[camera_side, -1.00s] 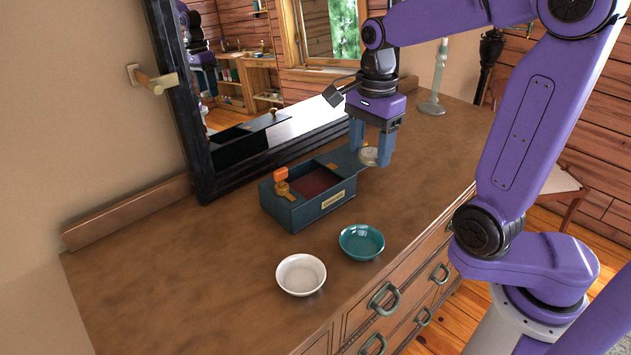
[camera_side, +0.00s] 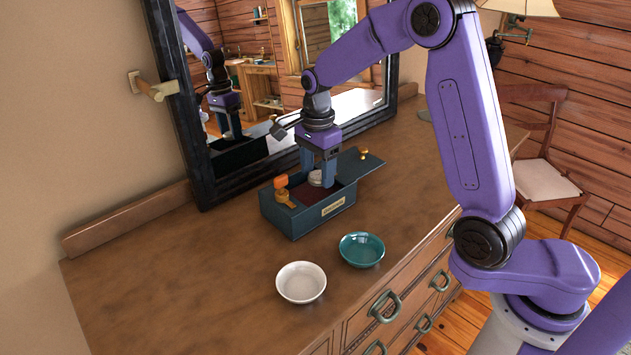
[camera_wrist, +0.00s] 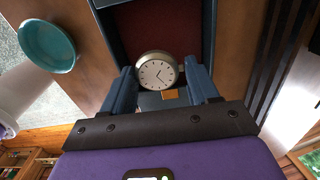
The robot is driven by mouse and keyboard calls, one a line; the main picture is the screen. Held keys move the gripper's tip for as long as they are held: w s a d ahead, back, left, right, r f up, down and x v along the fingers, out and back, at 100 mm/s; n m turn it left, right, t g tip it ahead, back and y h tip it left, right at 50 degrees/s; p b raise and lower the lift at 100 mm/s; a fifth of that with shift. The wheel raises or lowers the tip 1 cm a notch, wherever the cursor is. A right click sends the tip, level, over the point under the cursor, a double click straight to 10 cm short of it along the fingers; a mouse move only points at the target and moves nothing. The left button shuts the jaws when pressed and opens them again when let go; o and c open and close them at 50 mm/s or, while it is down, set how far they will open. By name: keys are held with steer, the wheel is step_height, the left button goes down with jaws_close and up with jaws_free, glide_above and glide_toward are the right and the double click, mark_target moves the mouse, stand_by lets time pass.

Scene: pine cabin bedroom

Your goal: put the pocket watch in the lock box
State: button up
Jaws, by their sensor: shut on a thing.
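The pocket watch (camera_side: 315,178), with a silver case and a pale round dial, is held between the two blue fingers of my gripper (camera_side: 318,174). In the wrist view its dial (camera_wrist: 157,72) faces the camera. The lock box (camera_side: 310,222) is dark blue-grey with a dark red lining and a small brass plate on its front. Its lid (camera_side: 355,168), with a brass knob, is slid back to the right, leaving the left part open. My gripper is shut on the watch above this opening. In the side view the fingers hide part of the opening.
An orange-and-brass latch (camera_side: 283,190) stands at the box's left end. A white bowl (camera_side: 301,282) and a teal bowl (camera_side: 361,250) sit on the dresser top (camera_side: 190,285) in front of the box. A dark-framed mirror (camera_side: 200,160) stands behind. The dresser's left side is clear.

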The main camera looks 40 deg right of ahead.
mark_target(315, 173)
steer(key=shift+w+f, duration=0.25)
steer(key=shift+f, duration=1.6)
steer(key=shift+f, duration=0.15)
steer(key=o, duration=0.9)
step_height(315, 173, up, 12)
steer(key=shift+r, duration=0.2)
